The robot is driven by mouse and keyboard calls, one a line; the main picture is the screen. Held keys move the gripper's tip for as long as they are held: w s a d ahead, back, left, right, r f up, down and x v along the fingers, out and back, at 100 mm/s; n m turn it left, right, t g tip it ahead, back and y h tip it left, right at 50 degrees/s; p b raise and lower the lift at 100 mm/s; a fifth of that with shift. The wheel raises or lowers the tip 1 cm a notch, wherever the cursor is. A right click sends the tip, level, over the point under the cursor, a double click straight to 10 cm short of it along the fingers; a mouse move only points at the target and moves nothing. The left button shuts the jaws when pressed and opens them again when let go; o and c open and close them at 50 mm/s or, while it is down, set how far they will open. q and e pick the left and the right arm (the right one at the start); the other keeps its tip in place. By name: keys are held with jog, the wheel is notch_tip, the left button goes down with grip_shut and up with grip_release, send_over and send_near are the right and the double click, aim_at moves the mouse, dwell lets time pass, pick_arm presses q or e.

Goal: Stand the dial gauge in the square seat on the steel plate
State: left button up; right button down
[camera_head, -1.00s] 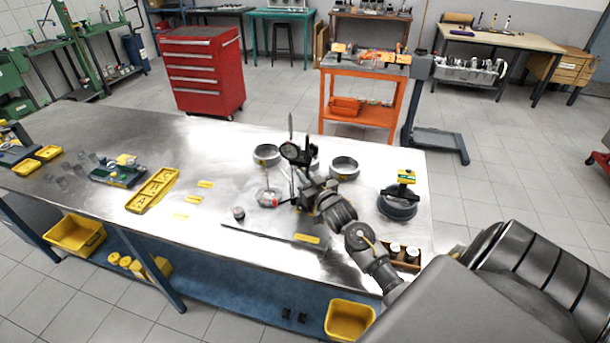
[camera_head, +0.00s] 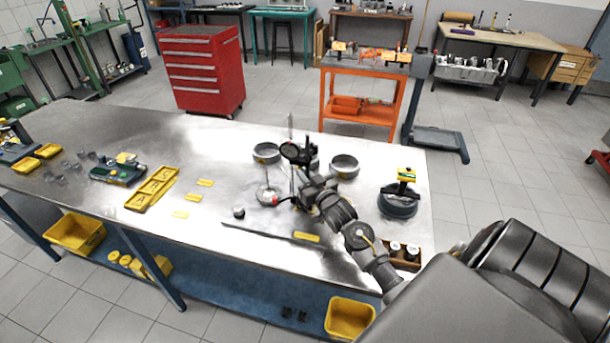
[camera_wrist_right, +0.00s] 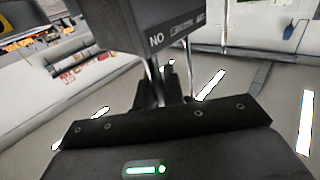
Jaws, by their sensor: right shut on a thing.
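The dial gauge (camera_head: 291,153) is upright, its dark round dial on a thin vertical rod, at the middle of the bench. My right gripper (camera_head: 299,194) comes in from the lower right and is shut on it. In the right wrist view a dark block (camera_wrist_right: 160,25) with white lettering sits right in front of the dark fingers (camera_wrist_right: 163,85); it seems to be part of the gauge. The steel plate is hard to separate from the shiny bench top; a dark strip (camera_head: 262,233) may be its front edge. I cannot make out the square seat. My left gripper is out of view.
On the bench (camera_head: 110,125) stand two metal rings (camera_head: 344,166), a dark round part with a yellow-green top (camera_head: 398,203), a small disc with a red part (camera_head: 267,197), a wooden tray (camera_head: 405,262) and yellow trays (camera_head: 152,190). The bench's back left is clear.

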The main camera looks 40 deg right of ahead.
dwell(0.3)
jog(key=c, duration=1.4)
grip_release()
jog(key=shift+s+a+f, duration=0.1)
jog(key=shift+s+f, duration=0.05)
jog(key=shift+f, duration=0.15)
jog(key=s+a+b, duration=0.1)
jog(key=s+b, duration=0.2)
jog(key=s, duration=0.7)
jog(key=shift+s+a+r, duration=0.25)
jog(key=shift+a, duration=0.15)
jog(key=shift+r, duration=0.1)
